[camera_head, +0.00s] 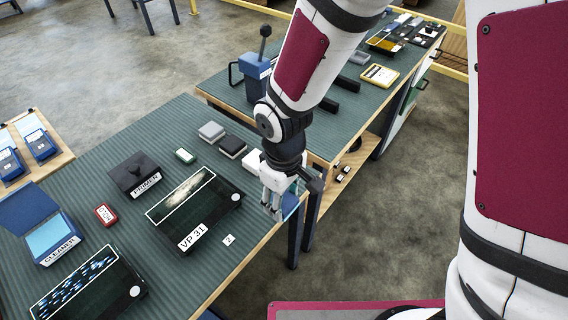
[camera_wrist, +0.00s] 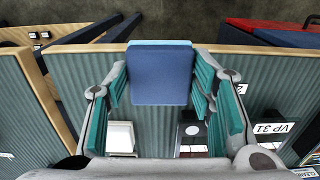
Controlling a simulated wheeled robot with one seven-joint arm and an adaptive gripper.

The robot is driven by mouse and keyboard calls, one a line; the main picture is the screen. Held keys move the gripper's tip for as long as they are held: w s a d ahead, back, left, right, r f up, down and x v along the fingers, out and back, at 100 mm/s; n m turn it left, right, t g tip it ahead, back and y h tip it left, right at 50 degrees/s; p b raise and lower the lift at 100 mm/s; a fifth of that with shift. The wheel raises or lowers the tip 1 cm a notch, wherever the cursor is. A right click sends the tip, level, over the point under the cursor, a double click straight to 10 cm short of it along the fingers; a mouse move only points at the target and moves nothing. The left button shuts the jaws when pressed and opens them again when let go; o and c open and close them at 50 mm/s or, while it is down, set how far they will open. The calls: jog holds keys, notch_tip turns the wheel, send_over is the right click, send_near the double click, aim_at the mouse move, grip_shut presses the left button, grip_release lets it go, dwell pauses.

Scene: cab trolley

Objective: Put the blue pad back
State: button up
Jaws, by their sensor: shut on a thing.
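The blue pad (camera_wrist: 160,78) is a flat block with a lighter blue edge. My gripper (camera_head: 276,200) is shut on it, with the teal-lined fingers on its two sides in the wrist view. In the head view only a light blue sliver of the pad (camera_head: 290,206) shows beside the fingers, near the right edge of the green ribbed table. The pad seems to be above that edge; its exact height is hard to tell. A blue box labelled CLEANER (camera_head: 60,251), lid raised and light blue inside, stands at the table's left.
On the table are a black PRIMER box (camera_head: 134,174), a VP 31 tray (camera_head: 222,205), a small red-framed box (camera_head: 106,214) and another dark tray (camera_head: 88,290). Small grey and black blocks (camera_head: 232,146) lie near my gripper. A second table with a lever device (camera_head: 256,75) adjoins behind.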

jog(key=w, duration=0.7)
jog(key=w+f, duration=0.1)
jog(key=w, duration=0.2)
jog(key=shift+w, duration=0.15)
jog(key=shift+f, duration=1.7)
jog(key=shift+f, duration=0.15)
jog(key=o, duration=1.1)
